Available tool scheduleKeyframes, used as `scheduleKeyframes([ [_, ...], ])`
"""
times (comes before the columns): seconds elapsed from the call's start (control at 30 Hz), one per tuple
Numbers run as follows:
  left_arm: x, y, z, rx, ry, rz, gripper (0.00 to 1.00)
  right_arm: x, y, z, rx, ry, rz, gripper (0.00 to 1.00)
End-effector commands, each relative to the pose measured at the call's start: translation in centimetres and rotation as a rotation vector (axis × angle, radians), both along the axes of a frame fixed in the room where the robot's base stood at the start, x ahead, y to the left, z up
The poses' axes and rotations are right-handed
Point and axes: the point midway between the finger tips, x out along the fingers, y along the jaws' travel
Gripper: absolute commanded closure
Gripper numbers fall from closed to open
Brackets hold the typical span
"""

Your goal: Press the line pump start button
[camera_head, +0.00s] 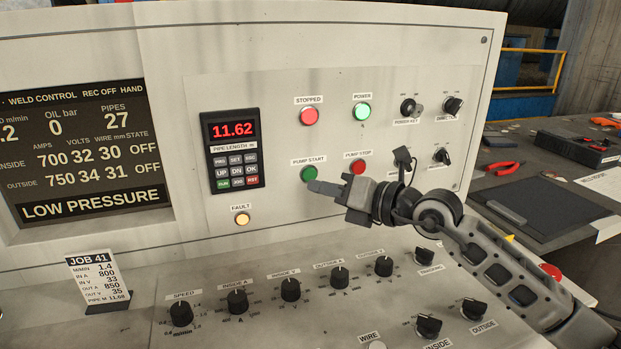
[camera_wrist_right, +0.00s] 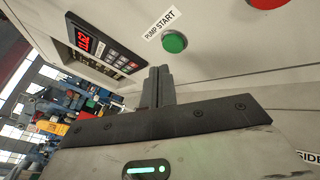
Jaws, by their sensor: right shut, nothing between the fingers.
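The green pump start button (camera_head: 309,174) is on the upright panel under its PUMP START label, and it also shows in the right wrist view (camera_wrist_right: 174,42). My right gripper (camera_head: 314,186) is shut and empty. In the head view its fingertips are just below and right of the green button. In the right wrist view the shut fingertips (camera_wrist_right: 159,70) are below the button in the picture, with a gap between them. The red pump stop button (camera_head: 358,167) is right of the green one, above my gripper. My left gripper is not in view.
A lit amber fault lamp (camera_head: 242,219) and a keypad with a red 11.62 display (camera_head: 231,129) are left of the buttons. Several black knobs (camera_head: 290,289) stand on the sloped desk below. A job card (camera_head: 97,280) stands at left. The screen (camera_head: 80,150) reads LOW PRESSURE.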

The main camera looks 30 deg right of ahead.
Motion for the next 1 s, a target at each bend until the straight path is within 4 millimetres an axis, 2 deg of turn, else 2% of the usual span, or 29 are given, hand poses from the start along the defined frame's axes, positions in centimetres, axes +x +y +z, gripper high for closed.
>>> scheduleKeyframes([
  [0.23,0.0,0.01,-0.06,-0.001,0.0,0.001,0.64,1.13,-0.29,0.05,-0.002,0.0,-0.001,1.0],
  [1.0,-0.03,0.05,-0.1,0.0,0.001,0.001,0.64,1.12,-0.27,0.02,-0.002,0.0,0.0,1.0],
])
